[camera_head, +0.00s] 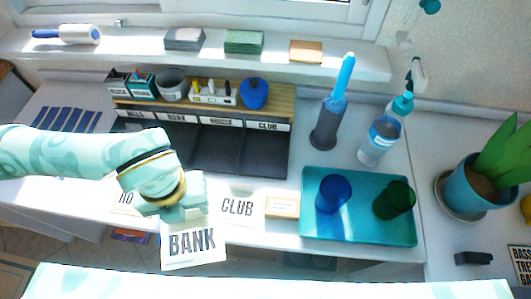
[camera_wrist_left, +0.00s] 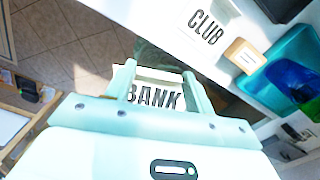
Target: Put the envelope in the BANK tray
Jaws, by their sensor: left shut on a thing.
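The envelope printed BANK (camera_head: 195,243) hangs from my left gripper (camera_head: 188,208), in front of the counter's near edge. In the left wrist view, the envelope (camera_wrist_left: 152,98) shows between the two fingers of my left gripper (camera_wrist_left: 158,78), which is shut on it. The dark letter trays (camera_head: 195,150) stand at the back under a wooden shelf, up and behind the gripper. Their rightmost label reads CLUB; the others are too small to read surely, so I cannot tell which is the BANK tray. My right gripper is not in view.
Another envelope, marked CLUB (camera_head: 238,207), lies on the counter, beside a small tan box (camera_head: 283,206). A teal tray (camera_head: 358,232) with two cups is at the right.

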